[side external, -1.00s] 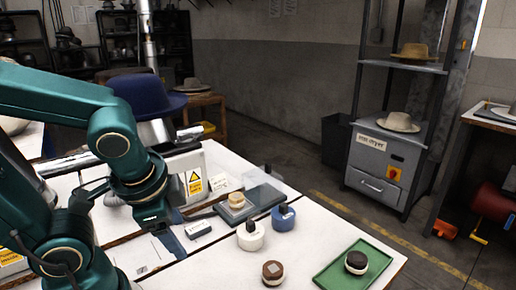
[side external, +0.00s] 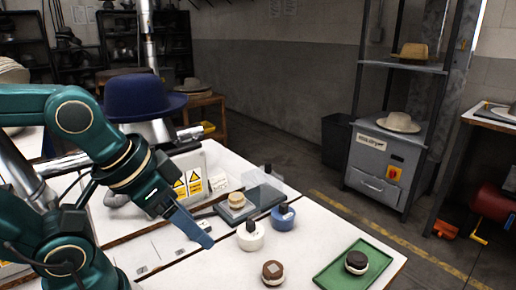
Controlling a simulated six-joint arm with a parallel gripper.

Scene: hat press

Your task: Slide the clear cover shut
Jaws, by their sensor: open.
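The clear cover (side external: 269,179) is a see-through panel standing at the far right end of a dark flat base (side external: 264,196). A round tan piece (side external: 237,200) sits on the near left part of the base, not under the panel. My gripper (side external: 205,240) is open, left of and nearer than the base, tilted with its blue-grey fingers pointing down to the right. It is apart from the cover. The fingers overlap in this view, so the gap between them is hidden.
A white pot (side external: 250,240) and a blue pot (side external: 283,220), both dark-topped, stand close to the base. A brown-topped round piece (side external: 273,272) is at the front. A green tray (side external: 332,278) holds a dark round piece (side external: 356,262). A press with a blue hat (side external: 145,98) stands behind.

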